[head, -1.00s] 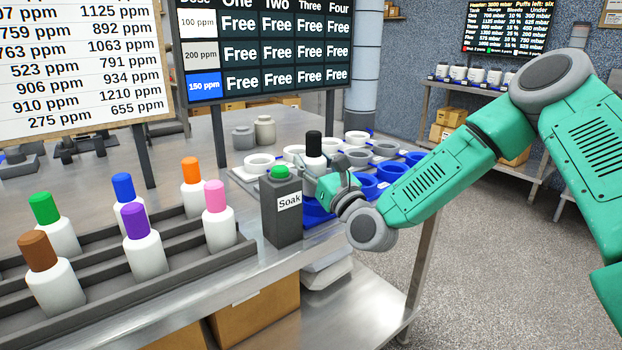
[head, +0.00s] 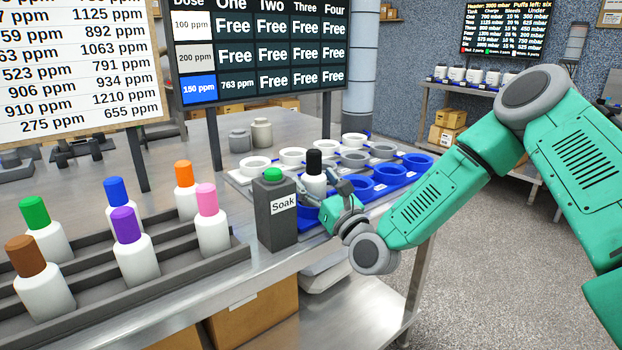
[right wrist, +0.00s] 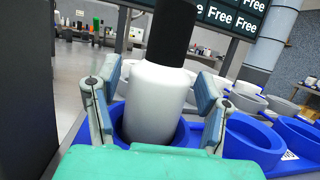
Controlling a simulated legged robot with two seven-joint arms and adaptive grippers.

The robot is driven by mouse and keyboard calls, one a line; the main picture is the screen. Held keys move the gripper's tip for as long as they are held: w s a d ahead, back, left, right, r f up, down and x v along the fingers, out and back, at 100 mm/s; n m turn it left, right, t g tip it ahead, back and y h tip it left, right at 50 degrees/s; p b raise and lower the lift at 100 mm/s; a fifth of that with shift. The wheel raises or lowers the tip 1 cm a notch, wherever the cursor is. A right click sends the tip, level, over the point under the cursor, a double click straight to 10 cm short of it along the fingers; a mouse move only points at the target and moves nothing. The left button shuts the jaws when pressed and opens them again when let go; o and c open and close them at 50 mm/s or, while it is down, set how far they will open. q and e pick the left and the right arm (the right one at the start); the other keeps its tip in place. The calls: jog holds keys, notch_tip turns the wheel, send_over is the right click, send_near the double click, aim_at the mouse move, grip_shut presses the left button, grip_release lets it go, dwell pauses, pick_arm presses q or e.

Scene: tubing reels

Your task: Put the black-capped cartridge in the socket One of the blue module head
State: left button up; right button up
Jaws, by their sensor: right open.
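The black-capped cartridge (head: 314,186), white with a black cap, stands upright in the front-left ring of the blue module head (head: 388,176). In the right wrist view the cartridge (right wrist: 155,104) has its lower end inside the blue ring (right wrist: 185,134). My right gripper (head: 332,187) is open, with its fingers on either side of the cartridge body; in the right wrist view a gap shows beside the fingers. The socket's near side is partly hidden by the Soak bottle and my gripper in the head view. My left gripper is not in view.
A dark grey Soak bottle (head: 276,212) with a green cap stands just left of the cartridge. White and grey rings (head: 292,156) lie behind. A rack (head: 190,255) of several coloured-cap cartridges is at left. The board (head: 262,55) reads 763 ppm under One, 150 ppm row.

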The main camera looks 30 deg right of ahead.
jog(key=v, duration=1)
jog(key=shift+s, duration=0.35)
jog(key=shift+f, duration=0.15)
